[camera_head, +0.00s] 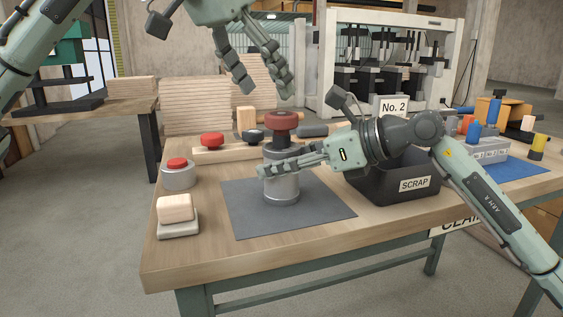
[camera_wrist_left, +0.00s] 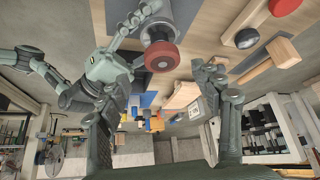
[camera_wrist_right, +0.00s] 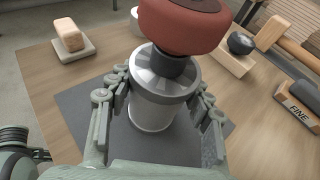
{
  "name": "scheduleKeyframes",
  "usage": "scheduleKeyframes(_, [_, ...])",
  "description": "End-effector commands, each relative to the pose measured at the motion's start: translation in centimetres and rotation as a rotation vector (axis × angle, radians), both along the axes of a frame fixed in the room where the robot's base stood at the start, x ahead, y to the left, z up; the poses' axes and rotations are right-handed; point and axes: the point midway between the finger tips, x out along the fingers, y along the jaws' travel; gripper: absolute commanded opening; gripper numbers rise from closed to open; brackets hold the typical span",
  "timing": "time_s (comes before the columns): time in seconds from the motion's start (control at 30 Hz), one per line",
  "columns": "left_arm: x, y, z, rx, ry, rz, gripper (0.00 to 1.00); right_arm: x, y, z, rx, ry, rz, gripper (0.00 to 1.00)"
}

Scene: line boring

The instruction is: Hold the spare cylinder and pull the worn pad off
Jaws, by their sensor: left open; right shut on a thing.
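The spare cylinder (camera_head: 282,188), a grey metal cylinder, stands upright on the dark mat (camera_head: 243,210). A worn-looking red-brown pad (camera_head: 281,121) sits on top of it on a dark neck; it also shows in the right wrist view (camera_wrist_right: 185,22) and the left wrist view (camera_wrist_left: 161,56). My right gripper (camera_head: 264,168) is shut on the cylinder, with its fingers on either side of the cylinder body (camera_wrist_right: 153,110). My left gripper (camera_head: 267,92) is open and empty above the pad, apart from it.
A black SCRAP bin (camera_head: 365,188) stands right of the mat, behind my right arm. A wooden rack (camera_head: 230,152) with red and black knobs is behind. A red-topped grey cylinder (camera_head: 178,180) and a wooden block (camera_head: 174,208) stand at left. The front mat area is clear.

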Motion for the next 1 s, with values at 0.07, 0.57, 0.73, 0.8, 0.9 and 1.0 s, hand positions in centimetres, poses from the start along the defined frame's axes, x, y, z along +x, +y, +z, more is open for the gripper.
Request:
scheduleKeyframes(0.07, [0.1,-0.2,-0.1,0.022,0.0,0.047,0.66,0.0,0.0,0.0,-0.001,0.0,0.0,0.16])
scheduleKeyframes(0.57, [2.3,-2.2,-4.9,0.027,0.006,0.066,0.66,0.0,0.0,0.0,-0.001,0.0,0.0,0.16])
scheduleKeyframes(0.73, [2.9,-2.7,-6.2,0.027,0.006,0.066,0.66,0.0,0.0,0.0,-0.001,0.0,0.0,0.16])
scheduleKeyframes(0.8, [3.1,-2.9,-6.6,0.026,0.005,0.066,0.66,0.0,0.0,0.0,0.0,0.0,0.0,0.16])
scheduleKeyframes(0.9, [3.2,-3.0,-6.8,0.026,0.003,0.066,0.66,0.0,0.0,0.0,-0.001,0.0,0.0,0.16])
scheduleKeyframes(1.0, [3.2,-3.0,-6.9,0.026,0.003,0.066,0.66,0.0,0.0,0.0,0.0,0.0,0.0,0.16])
